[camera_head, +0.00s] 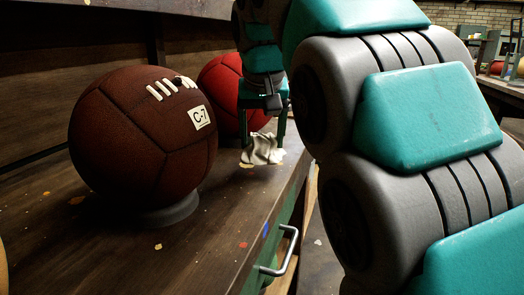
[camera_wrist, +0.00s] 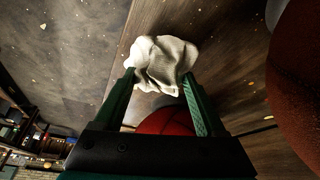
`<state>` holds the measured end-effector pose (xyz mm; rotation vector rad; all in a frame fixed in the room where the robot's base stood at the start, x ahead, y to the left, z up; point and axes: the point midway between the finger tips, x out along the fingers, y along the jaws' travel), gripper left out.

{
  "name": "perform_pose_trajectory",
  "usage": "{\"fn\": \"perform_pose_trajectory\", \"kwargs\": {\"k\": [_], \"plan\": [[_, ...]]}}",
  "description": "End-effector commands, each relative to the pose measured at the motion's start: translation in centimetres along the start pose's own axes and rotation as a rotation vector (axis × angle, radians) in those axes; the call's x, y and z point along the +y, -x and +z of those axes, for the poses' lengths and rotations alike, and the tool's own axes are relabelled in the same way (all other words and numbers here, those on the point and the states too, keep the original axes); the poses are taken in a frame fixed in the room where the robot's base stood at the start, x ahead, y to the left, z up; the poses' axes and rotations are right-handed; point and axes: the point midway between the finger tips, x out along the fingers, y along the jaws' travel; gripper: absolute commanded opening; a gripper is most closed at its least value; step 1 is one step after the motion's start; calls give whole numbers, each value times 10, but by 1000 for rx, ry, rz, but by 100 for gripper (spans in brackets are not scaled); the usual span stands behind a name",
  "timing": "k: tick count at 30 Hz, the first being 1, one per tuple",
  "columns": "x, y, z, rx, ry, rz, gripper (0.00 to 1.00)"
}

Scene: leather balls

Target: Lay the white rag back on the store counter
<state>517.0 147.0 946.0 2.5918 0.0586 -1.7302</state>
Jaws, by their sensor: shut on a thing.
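The white rag (camera_head: 263,150) is a crumpled cloth between the fingertips of my gripper (camera_head: 263,143). In the wrist view, the rag (camera_wrist: 160,62) bunches up between and beyond the two green fingers of my gripper (camera_wrist: 158,76), which are shut on it. The store counter (camera_head: 110,245) is a dark wooden top with paint specks. My gripper points down near its right edge. The rag hangs over or at the counter top; I cannot tell whether its lower edge touches the wood.
A large brown leather ball (camera_head: 135,140) with white lacing and a C-7 tag sits on a dark ring at the left. A red ball (camera_head: 222,85) stands behind my gripper. A drawer handle (camera_head: 285,255) juts from the counter's front. The wood before the brown ball is mostly clear.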

Motion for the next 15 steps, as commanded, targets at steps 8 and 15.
{"fn": "perform_pose_trajectory", "kwargs": {"k": [8, 15], "plan": [[0, -12, 6, -5, 0, 2, 21], [0, -30, 13, -1, 0, 0, 21]]}}
